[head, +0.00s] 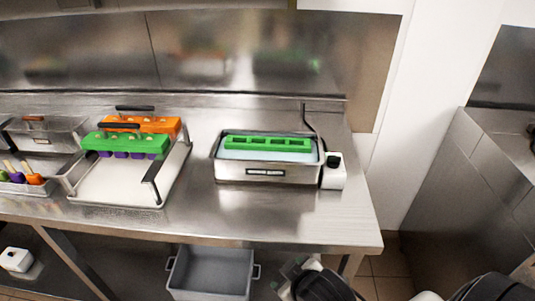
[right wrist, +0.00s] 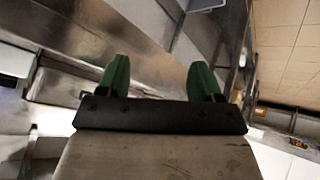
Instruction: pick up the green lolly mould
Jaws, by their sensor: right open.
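A long green lolly mould (head: 267,143) with a row of square openings lies in the steel bath (head: 268,174) on the counter. A second green mould (head: 125,143), with purple parts below it and a dark handle above, sits on the tray at the left. My right gripper (head: 291,271) is low in the head view, in front of the counter and below its edge, well apart from both moulds. In the right wrist view its green-tipped fingers (right wrist: 160,78) are spread with nothing between them. My left gripper is not in view.
An orange mould (head: 157,124) stands behind the green one on the white tray (head: 112,188) with dark handles. A white box (head: 334,172) is at the bath's right end. A grey bin (head: 211,275) stands under the counter. The counter front is clear.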

